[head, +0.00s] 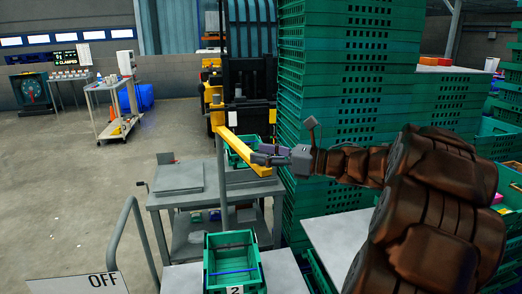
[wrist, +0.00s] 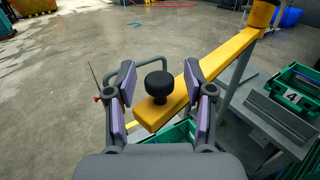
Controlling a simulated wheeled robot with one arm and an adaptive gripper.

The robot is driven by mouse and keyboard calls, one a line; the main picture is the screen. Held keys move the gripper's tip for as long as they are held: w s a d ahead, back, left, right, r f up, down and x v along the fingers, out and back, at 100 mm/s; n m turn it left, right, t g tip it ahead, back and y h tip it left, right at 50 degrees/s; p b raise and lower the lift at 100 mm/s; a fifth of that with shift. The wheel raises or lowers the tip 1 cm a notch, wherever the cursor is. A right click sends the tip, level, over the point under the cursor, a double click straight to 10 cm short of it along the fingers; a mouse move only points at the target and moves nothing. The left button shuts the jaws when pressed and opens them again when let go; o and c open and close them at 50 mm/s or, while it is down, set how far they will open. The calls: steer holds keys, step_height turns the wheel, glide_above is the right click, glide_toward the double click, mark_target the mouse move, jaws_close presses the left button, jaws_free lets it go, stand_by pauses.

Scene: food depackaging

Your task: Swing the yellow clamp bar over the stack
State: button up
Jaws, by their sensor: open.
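The yellow clamp bar (head: 240,147) reaches forward from a yellow upright on a post in the head view. In the wrist view the bar (wrist: 222,58) slants from upper right to a near end with a black knob (wrist: 160,84). My gripper (head: 268,154) is at the bar's near end. In the wrist view its purple-padded fingers (wrist: 159,72) are open, one on each side of the knob, with gaps showing. A tall stack of green crates (head: 347,75) stands just right of the bar. Part of the bar's end is hidden behind my gripper in the head view.
A grey metal cart (head: 175,180) stands below the bar. A green crate marked 2 (head: 233,275) is at front centre. Open floor (head: 60,190) lies to the left.

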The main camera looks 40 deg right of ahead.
steer(key=shift+w+a, duration=0.2)
steer(key=shift+w, duration=0.05)
steer(key=shift+c, duration=0.2)
jaws_close()
stand_by(0.4)
